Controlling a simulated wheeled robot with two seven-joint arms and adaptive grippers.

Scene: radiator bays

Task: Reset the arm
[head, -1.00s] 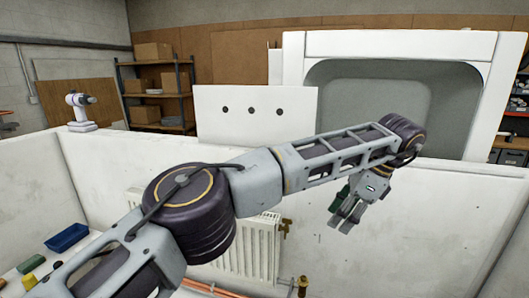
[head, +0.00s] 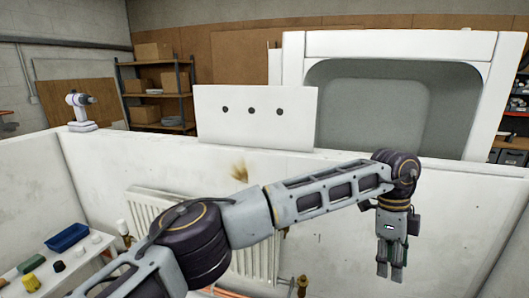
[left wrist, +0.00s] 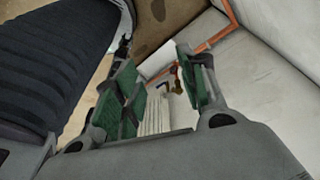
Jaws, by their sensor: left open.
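My left arm comes in from the left in the head view and reaches across the bay to the right. My left gripper (head: 390,262) hangs down at its end, in front of the white back wall and right of the radiator. The gripper is open and nothing is between its fingers. The left wrist view shows its two green-padded fingers (left wrist: 160,88) apart, with a valve and pipe beyond them. My right gripper is not in view.
A white radiator (head: 150,212) is on the back wall, partly hidden by my arm. Brass fittings (head: 302,285) and copper pipe (left wrist: 212,38) are low by it. A side table at left holds a blue tray (head: 68,237) and small blocks. A white panel (head: 256,140) stands behind the wall.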

